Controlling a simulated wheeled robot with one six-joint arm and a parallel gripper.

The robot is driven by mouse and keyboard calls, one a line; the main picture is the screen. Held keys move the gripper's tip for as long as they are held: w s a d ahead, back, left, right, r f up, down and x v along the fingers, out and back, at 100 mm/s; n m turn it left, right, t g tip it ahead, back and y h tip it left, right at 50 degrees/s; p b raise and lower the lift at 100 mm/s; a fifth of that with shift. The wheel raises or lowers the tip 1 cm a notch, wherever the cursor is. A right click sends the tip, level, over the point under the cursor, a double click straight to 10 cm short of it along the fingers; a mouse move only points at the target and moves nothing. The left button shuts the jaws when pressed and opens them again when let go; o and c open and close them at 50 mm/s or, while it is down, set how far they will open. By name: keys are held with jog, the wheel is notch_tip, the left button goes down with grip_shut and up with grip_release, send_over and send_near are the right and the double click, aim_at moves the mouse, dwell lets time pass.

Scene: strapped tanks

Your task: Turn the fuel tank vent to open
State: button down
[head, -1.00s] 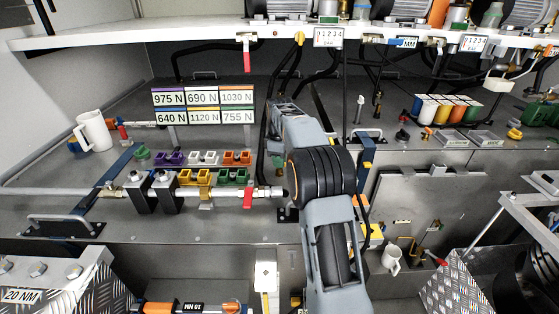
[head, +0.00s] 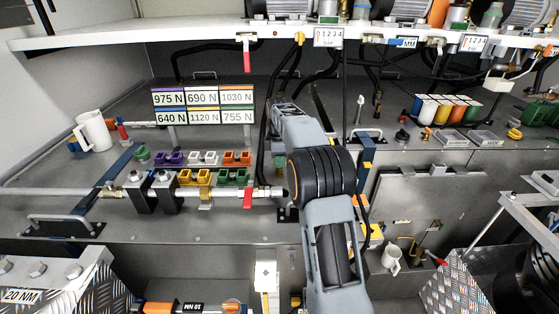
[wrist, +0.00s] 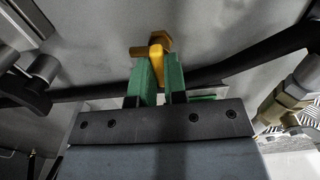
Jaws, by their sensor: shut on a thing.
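In the wrist view a yellow-orange vent handle (wrist: 157,48) shows at the top centre, in front of a grey metal surface. My gripper (wrist: 160,75) has two green fingers. They are shut on the lower part of the yellow handle, which sits between their tips. In the head view my arm reaches up toward the back of the bench, and my gripper and the vent handle are hidden behind it. I cannot tell the vent's setting.
A black hose (wrist: 235,68) runs behind the fingers, and a brass fitting (wrist: 285,100) is at the right. In the head view a red-handled pipe (head: 225,193) lies left of my arm. A white shelf (head: 190,37) runs above, with hoses under it.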

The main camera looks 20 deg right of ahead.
jog(key=c, duration=1.2)
grip_release()
jog(key=shift+o, duration=0.2)
jog(key=shift+r, duration=0.1)
notch_tip(320, 180, up, 14)
jog(key=shift+f, duration=0.2)
jog(key=shift+a, duration=0.1)
